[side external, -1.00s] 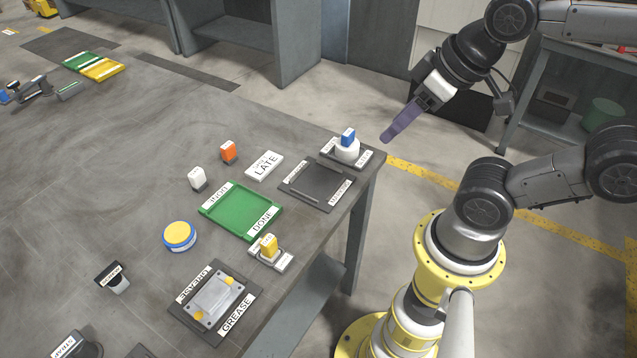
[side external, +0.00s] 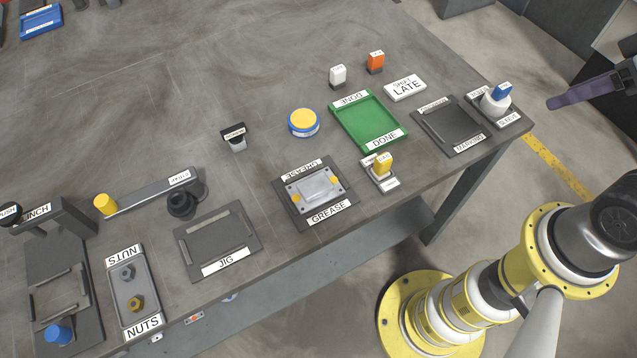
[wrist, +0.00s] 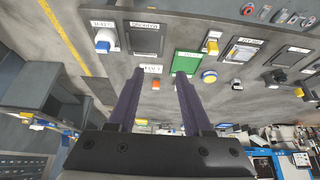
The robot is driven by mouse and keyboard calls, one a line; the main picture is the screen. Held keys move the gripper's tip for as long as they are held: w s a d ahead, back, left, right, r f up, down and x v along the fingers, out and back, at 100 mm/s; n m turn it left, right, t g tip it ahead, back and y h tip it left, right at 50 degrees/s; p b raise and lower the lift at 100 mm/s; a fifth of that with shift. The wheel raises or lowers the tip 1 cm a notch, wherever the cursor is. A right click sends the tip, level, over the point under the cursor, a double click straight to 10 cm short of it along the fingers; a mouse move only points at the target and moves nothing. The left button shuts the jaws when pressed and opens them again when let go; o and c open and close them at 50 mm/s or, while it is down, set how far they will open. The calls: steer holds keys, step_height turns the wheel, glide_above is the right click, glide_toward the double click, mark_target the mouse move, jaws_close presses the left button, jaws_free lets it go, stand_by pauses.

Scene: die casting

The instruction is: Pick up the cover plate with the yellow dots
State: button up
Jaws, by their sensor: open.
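In the side view a purple finger (side external: 583,91) shows at the right edge, beyond the table and well away from the plate.
A yellow-topped stamp (side external: 382,166) stands just right of the GREASE tray. A green DONE tray (side external: 368,119) lies behind it, with a round yellow-and-blue tin (side external: 303,122) to the left. The empty JIG tray (side external: 218,240) is further left. The MARKING tray (side external: 449,125) is empty.

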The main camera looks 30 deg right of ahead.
stand_by(0.3)
steer(key=o, duration=0.3)
